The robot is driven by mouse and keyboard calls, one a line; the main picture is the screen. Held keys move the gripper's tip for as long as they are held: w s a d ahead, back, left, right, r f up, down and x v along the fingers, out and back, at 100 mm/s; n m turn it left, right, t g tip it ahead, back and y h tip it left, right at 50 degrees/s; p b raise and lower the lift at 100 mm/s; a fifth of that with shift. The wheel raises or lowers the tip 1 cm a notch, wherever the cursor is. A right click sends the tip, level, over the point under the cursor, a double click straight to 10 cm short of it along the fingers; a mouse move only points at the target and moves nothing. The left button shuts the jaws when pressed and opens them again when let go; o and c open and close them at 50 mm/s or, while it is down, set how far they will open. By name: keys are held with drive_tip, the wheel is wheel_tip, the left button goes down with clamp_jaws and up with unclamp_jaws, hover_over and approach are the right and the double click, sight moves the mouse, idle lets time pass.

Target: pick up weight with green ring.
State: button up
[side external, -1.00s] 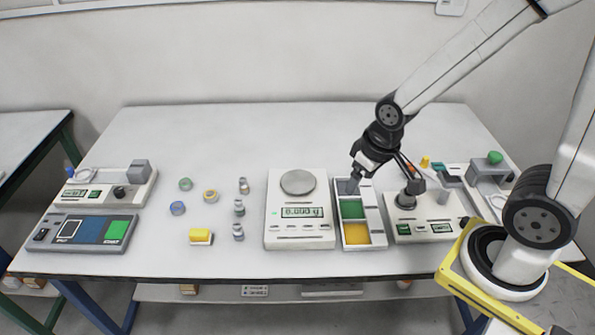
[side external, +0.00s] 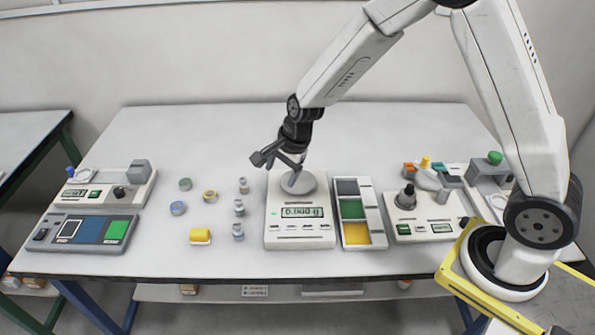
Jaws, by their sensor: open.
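Several small grey weights stand in a column left of the scale: a back one (side external: 243,185), a middle one (side external: 239,207) and a front one (side external: 238,231). Their ring colours are too small to tell surely; the middle one looks greenish. Left of them lie low round pieces: a greenish one (side external: 185,184), a yellowish one (side external: 210,196) and a blue one (side external: 178,208). My gripper (side external: 275,168) is open and empty. It hangs above the back of the scale, right of the weights and apart from them, and partly covers the scale's pan (side external: 307,184).
The white scale (side external: 299,238) stands mid-table. To its right are a tray with grey, green and yellow compartments (side external: 375,228) and a knobbed device (side external: 428,230). A yellow block (side external: 200,236) sits front left of the scale. Panels (side external: 80,233) stand far left. The back table is clear.

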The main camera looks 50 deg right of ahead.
sight(238, 200)
drive_tip(key=w+a+f+m, duration=0.1)
drive_tip(key=w+f+m, duration=0.1)
drive_tip(key=w+m, duration=0.1)
drive_tip(key=w+a+f+m+y, duration=0.1)
drive_tip(key=w+a+f+m, duration=0.1)
drive_tip(key=w+f+m, duration=0.1)
drive_tip(key=w+a+f+m, duration=0.1)
drive_tip(key=w+f+m, duration=0.1)
drive_tip(key=m, duration=0.3)
drive_tip(key=shift+w+a+f+t, duration=0.3)
drive_tip(key=shift+w+a+f, duration=0.05)
drive_tip(key=shift+w+f, duration=0.05)
drive_tip(key=shift+x, duration=1.25)
drive_tip(key=shift+a+f, duration=0.1)
drive_tip(key=shift+f, duration=0.05)
drive_tip(key=shift+x, duration=2.45)
clamp_jaws()
